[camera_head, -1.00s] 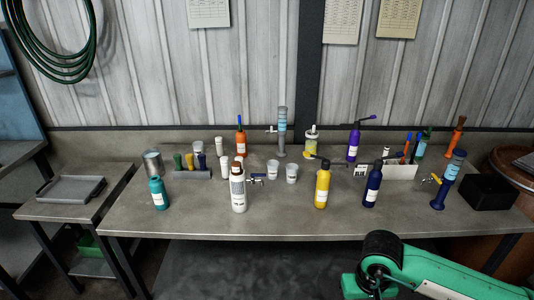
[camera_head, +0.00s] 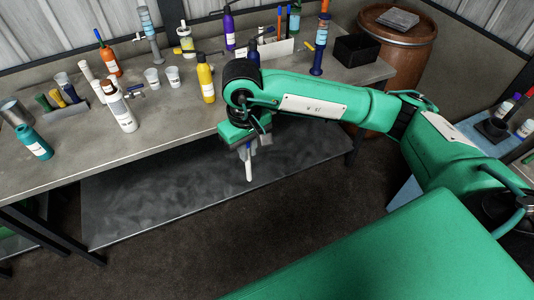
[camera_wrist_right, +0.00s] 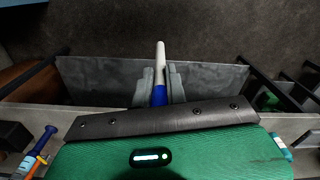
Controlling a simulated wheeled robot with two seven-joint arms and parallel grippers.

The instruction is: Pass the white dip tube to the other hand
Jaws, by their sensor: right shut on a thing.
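The white dip tube (camera_head: 249,172) hangs below my right gripper (camera_head: 246,150), in front of the workbench's front edge. In the right wrist view, the white part of the tube (camera_wrist_right: 160,62) sticks out past the fingers, and a blue section shows between them. My right gripper (camera_wrist_right: 159,88) is shut on it, one grey finger on each side. The end of the tube inside the jaws is hidden. My left gripper is in neither view.
The workbench (camera_head: 150,140) holds several bottles, including a yellow bottle (camera_head: 206,80), a white bottle (camera_head: 119,108) and a teal bottle (camera_head: 34,142). A black bin (camera_head: 357,50) stands at its right end, beside a brown barrel (camera_head: 402,50). The space in front is clear.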

